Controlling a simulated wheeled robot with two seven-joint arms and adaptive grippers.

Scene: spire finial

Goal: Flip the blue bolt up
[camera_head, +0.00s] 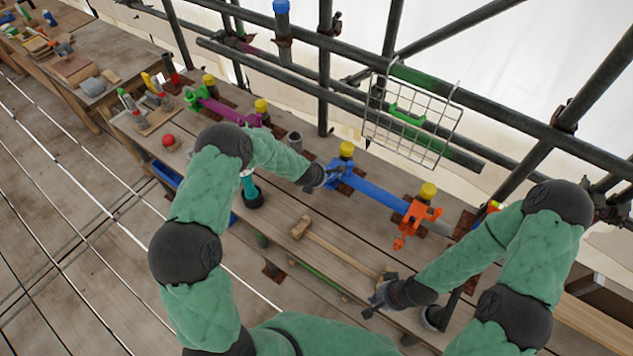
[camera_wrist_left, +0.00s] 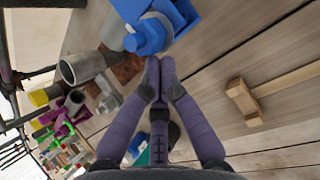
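The blue bolt assembly shows in the head view as a blue clamp (camera_head: 340,178) with a long blue bar (camera_head: 375,194) running right to an orange clamp (camera_head: 418,217). In the left wrist view its rounded blue end (camera_wrist_left: 148,38) is just beyond my fingertips. My left gripper (camera_head: 331,175) is at the left side of the blue clamp. In the wrist view its fingertips (camera_wrist_left: 160,72) are together, right at the blue end; I cannot tell whether they touch it. My right gripper (camera_head: 373,302) is open and empty by the table's front edge.
A wooden mallet (camera_head: 335,247) lies in front of the blue bar; it also shows in the wrist view (camera_wrist_left: 240,98). Yellow-capped posts (camera_head: 346,150) stand behind. A wire basket (camera_head: 412,122) hangs from dark scaffold pipes. A purple and green assembly (camera_head: 225,108) is to the left.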

